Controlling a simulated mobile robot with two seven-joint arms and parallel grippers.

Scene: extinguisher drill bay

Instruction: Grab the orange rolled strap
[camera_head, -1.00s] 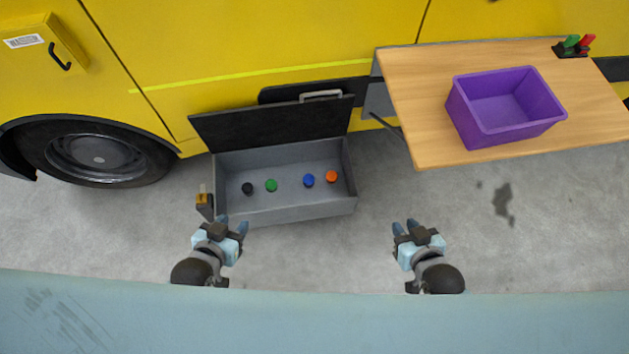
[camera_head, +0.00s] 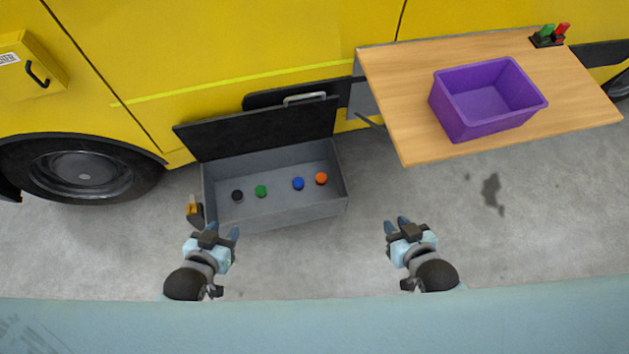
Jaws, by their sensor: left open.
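The orange rolled strap (camera_head: 321,178) lies at the right end inside the open grey box (camera_head: 290,215). A blue roll (camera_head: 298,183), a green roll (camera_head: 261,190) and a black roll (camera_head: 237,195) lie to its left in the same box. My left gripper (camera_head: 223,231) is open and empty, in front of the box's left part. My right gripper (camera_head: 396,226) is to the right of the box's front right corner, apart from it. Its fingers appear spread, with nothing between them.
The box's dark lid (camera_head: 260,128) stands raised behind it. A wooden table (camera_head: 400,90) at the right holds a purple bin (camera_head: 487,122) and a small rack with green and red handles (camera_head: 546,41). A yellow vehicle (camera_head: 230,50) stands behind.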

